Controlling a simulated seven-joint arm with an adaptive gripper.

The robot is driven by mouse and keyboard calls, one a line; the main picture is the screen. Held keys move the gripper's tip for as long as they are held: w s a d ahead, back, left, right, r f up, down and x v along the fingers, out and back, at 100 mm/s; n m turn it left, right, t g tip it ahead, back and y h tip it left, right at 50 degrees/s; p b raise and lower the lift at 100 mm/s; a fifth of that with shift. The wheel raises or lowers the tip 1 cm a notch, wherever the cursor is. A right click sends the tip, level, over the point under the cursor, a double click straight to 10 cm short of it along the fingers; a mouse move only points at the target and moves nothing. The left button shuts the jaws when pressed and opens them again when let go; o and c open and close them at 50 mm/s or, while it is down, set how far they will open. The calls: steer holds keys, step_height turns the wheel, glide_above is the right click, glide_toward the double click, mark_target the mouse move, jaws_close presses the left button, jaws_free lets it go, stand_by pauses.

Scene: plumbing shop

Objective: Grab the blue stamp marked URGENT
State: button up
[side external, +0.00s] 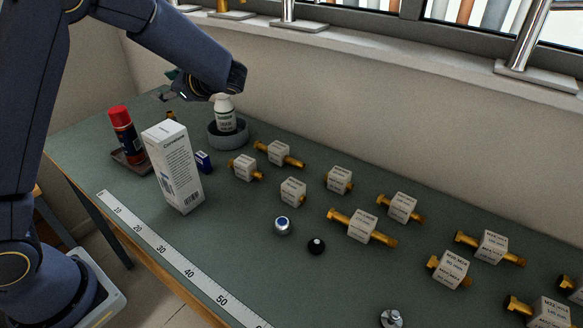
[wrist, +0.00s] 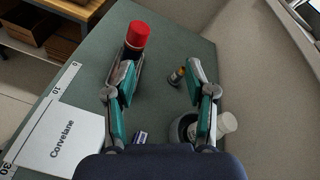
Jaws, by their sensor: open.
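A small blue block (side external: 204,161) stands on the green bench, just right of the tall white box in the side view. It fits the blue stamp, but I cannot read URGENT on it. In the wrist view the blue block (wrist: 140,138), with a pale label, shows low in the picture, partly cut off by my gripper body. My gripper (wrist: 160,80) is open and empty, with teal finger pads apart. In the side view my gripper (side external: 168,88) is above the far left part of the bench, behind the block and beside the white bottle.
A white bottle (side external: 225,115) is in a round grey dish (side external: 229,138). A red-capped can (side external: 124,130) stands on a dark tray. A small brass-topped item (wrist: 177,75) lies ahead. Labelled brass fittings (side external: 362,226) fill the right.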

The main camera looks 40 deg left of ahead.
mark_target(206, 159)
steer(key=w+f+m+t+y, duration=0.1)
steer(key=f+m, duration=0.1)
steer(key=f, duration=0.5)
steer(key=w+d+f+m+y, duration=0.1)
steer(key=w+f+m, duration=0.1)
steer(key=f, duration=0.6)
steer(key=w+d+f+m+t+y, duration=0.1)
steer(key=f+m, duration=0.2)
steer(key=f, duration=0.5)
steer(key=shift+w+d+f+t, duration=0.15)
steer(key=shift+w+d+t, duration=0.05)
steer(key=shift+w+t, duration=0.15)
steer(key=shift+w+a+f, duration=0.1)
steer(key=shift+a+f, duration=0.05)
steer(key=shift+a, duration=0.4)
steer(key=shift+a+f, duration=0.15)
steer(key=shift+a, duration=0.35)
steer(key=shift+w+a, duration=0.1)
steer(key=shift+a, duration=0.35)
jaws_close()
